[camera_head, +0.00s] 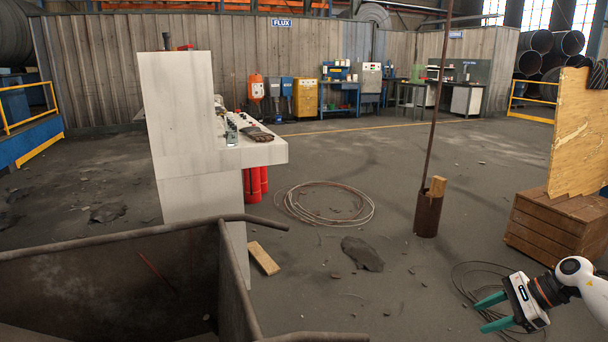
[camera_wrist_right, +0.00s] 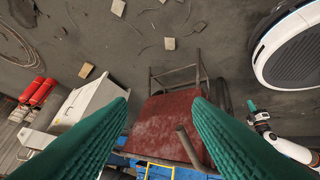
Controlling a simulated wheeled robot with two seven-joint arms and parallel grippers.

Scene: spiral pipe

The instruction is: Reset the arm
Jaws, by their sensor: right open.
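My right gripper (camera_head: 482,316) is at the lower right of the head view, with its arm coming in from the right edge. Its two teal fingers are spread apart with nothing between them. In the right wrist view the ribbed fingers (camera_wrist_right: 160,105) frame an empty gap, with a reddish surface beyond. My left gripper is out of the head view. A small teal tip on a white arm, which looks like my left gripper (camera_wrist_right: 252,108), shows at the right of the wrist view, too small to tell its jaws.
A rusty metal bin (camera_head: 235,270) fills the lower left. A white console (camera_head: 180,130) stands behind it. A wire coil (camera_head: 325,203), a stone slab (camera_head: 362,253) and a wood piece (camera_head: 264,258) lie on the floor.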

